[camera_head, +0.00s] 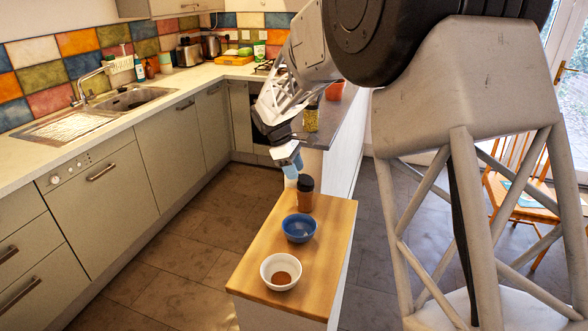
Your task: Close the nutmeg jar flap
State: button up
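A small brown jar with a dark lid (305,197) stands upright at the far end of the wooden top; I take it to be the nutmeg jar. At this size I cannot tell whether its flap is raised or down. My gripper (291,171) points down just above and to the left of the jar, close to its lid. I cannot tell whether they touch. The fingertips are small and seen at an angle, so their opening is unclear. Nothing held shows in them.
A blue bowl (299,228) stands in front of the jar on the wooden top (333,236). Nearer is a white bowl (270,270) with brown powder in it. A jar with yellowish contents (311,118) stands on the dark counter behind. The wooden top's right side is bare.

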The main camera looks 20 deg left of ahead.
grip_shut()
jog(key=shift+a+f+h, duration=0.3)
jog(key=shift+f+h, duration=0.4)
jog(key=shift+h, duration=0.45)
jog(key=shift+a+f+h, duration=0.3)
jog(key=shift+f+h, duration=0.35)
jog(key=shift+h, duration=0.5)
jog(key=shift+o, duration=0.5)
grip_release()
jog(key=shift+a+r, duration=0.1)
jog(key=shift+r, duration=0.05)
jog(key=v, duration=0.7)
jog(key=shift+a+r, duration=0.2)
